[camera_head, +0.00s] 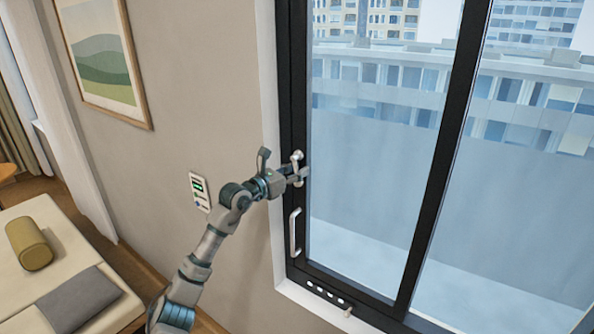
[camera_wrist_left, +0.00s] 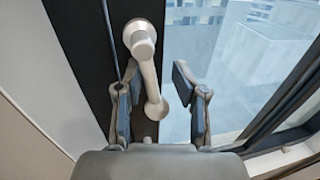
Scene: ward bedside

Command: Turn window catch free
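The window catch (camera_head: 297,156) is a pale metal lever on the dark left frame of the window. In the left wrist view the catch (camera_wrist_left: 151,78) has a round base at the top, and its lever hangs down, slightly slanted, to a rounded end. My left gripper (camera_head: 284,167) is at the catch. In the left wrist view its fingers (camera_wrist_left: 155,85) are spread, one on each side of the lever, with a visible gap on both sides. My right gripper is not in view.
A pale pull handle (camera_head: 295,232) is on the frame below the catch. A perforated stay (camera_head: 327,297) runs along the bottom frame. A wall panel (camera_head: 200,192) is left of the window. A bed (camera_head: 60,235) with a bolster (camera_head: 28,243) stands at lower left.

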